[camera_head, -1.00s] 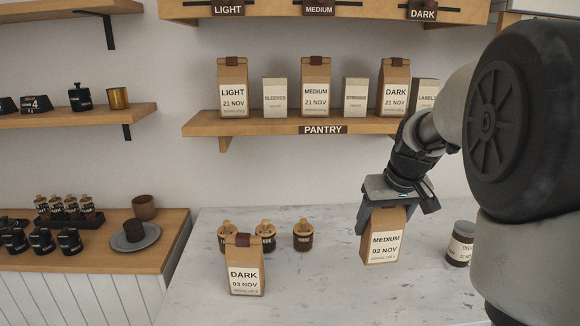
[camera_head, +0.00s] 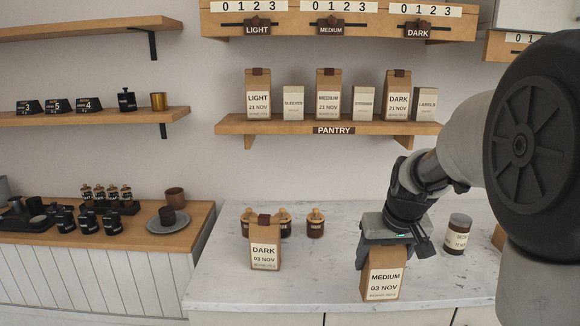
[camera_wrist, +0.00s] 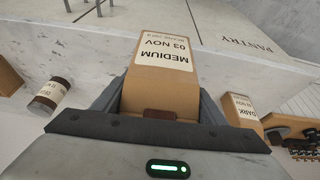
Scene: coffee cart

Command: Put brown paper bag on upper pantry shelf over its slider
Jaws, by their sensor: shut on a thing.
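My gripper (camera_head: 388,248) is shut on a brown paper bag (camera_head: 382,283) labelled MEDIUM 03 NOV, near the front edge of the counter. The held bag also fills the middle of the wrist view (camera_wrist: 160,85), between the two fingers. In the head view I cannot tell whether its base touches the counter. The pantry shelf (camera_head: 270,126) is on the wall above, with bags labelled LIGHT, MEDIUM and DARK, all 21 NOV. Above it is the upper shelf (camera_head: 225,24), with LIGHT, MEDIUM (camera_head: 330,29) and DARK sliders under 0-to-3 scales. Its top is out of view.
A brown bag labelled DARK 03 NOV (camera_head: 265,247) stands on the counter (camera_head: 215,275), with small corked jars behind it. White boxes (camera_head: 293,103) stand between the pantry bags. The left side counter holds cups and a plate (camera_head: 168,222).

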